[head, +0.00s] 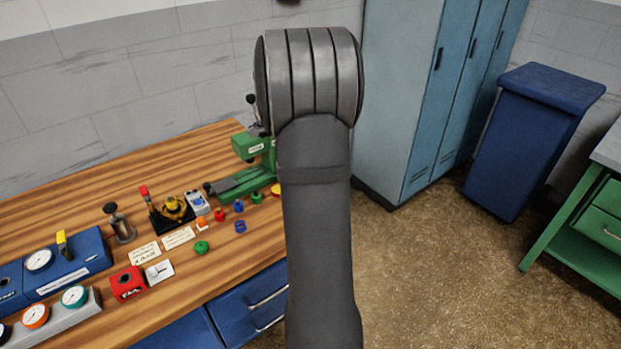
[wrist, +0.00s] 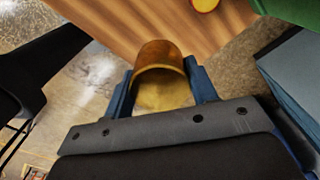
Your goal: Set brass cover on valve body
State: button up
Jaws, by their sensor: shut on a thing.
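My gripper (wrist: 160,84) shows in the wrist view with its blue fingers on both sides of a brass cover (wrist: 158,52). It is shut on this cover, a hollow, cup-like golden piece whose open end faces the camera. The gripper and cover are hidden behind my arm in the head view. I cannot pick out the valve body for sure in either view. A yellow-topped fitting (head: 174,208) on a black base stands on the bench in the head view. A small round yellow and red piece (wrist: 205,4) lies at the top of the wrist view.
The wooden bench (head: 75,205) holds a green machine (head: 238,177), small coloured parts, cards and a blue gauge box (head: 68,262). Blue lockers (head: 400,95) and a blue bin (head: 530,135) stand to the right. The floor (head: 440,270) between is clear.

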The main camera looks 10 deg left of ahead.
jog(key=a+n, duration=0.2)
jog(key=a, duration=1.6)
jog(key=n, duration=0.2)
send_over(170, 198)
jog(key=shift+w+a, duration=0.15)
jog(key=shift+w, duration=0.1)
jog(key=shift+f, duration=1.05)
jog(key=shift+f, duration=0.4)
jog(key=shift+f, duration=1.1)
jog(key=shift+f, duration=0.35)
jog(key=shift+f, duration=0.85)
jog(key=shift+f, duration=0.25)
